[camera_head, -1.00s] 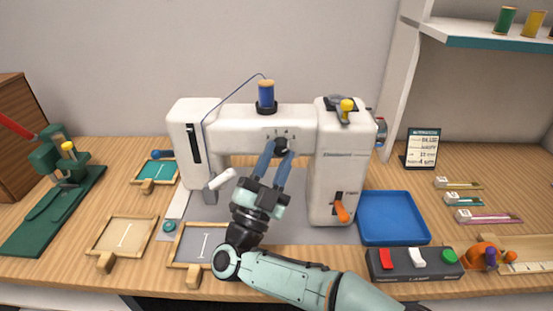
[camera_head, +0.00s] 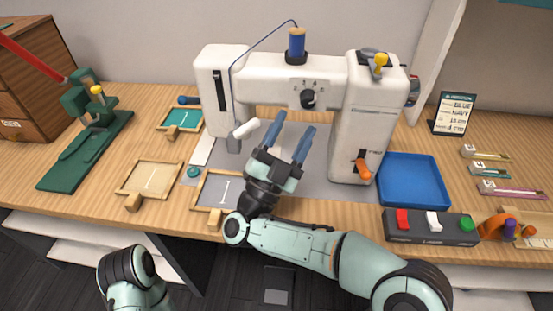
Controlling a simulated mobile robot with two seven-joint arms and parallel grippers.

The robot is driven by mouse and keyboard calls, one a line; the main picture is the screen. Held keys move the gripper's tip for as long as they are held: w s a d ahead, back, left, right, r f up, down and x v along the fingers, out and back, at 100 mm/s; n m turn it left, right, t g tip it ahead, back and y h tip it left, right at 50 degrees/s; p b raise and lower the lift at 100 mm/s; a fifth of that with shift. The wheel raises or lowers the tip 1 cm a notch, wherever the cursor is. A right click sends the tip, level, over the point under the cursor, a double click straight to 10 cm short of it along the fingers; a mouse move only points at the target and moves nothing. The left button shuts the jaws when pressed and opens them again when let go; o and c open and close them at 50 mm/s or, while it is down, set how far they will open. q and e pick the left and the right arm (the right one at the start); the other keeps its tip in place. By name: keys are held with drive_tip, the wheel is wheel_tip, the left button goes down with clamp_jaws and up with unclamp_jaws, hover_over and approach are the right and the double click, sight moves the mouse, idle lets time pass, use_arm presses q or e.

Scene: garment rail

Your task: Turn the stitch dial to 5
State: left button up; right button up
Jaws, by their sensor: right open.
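The stitch dial (camera_head: 308,98) is a black knob on the front of the white sewing machine's arm (camera_head: 275,90). Small marks sit around its upper side, too small to read, and I cannot tell which one it points to. My right gripper (camera_head: 293,130) has two blue fingers spread apart with nothing between them. It is in front of the machine, below and a little left of the dial in the picture, and the dial is in plain sight. A part of my left arm shows at the bottom left, but its gripper does not show.
An orange lever (camera_head: 364,168) sits low on the machine's column. A blue tray (camera_head: 412,180) and a switch box (camera_head: 430,226) are to the right. Framed hoops (camera_head: 150,180) and a green press (camera_head: 85,150) are to the left. A blue spool (camera_head: 296,42) stands on top.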

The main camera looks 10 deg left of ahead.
use_arm(q)
drive_tip(key=shift+s+f+b, duration=0.2)
drive_tip(key=shift+s+b, duration=0.15)
drive_tip(key=shift+s, duration=0.1)
use_arm(e)
drive_tip(key=v, duration=0.9)
use_arm(q)
drive_tip(key=shift+w+a, duration=0.1)
use_arm(e)
drive_tip(key=shift+w, duration=0.1)
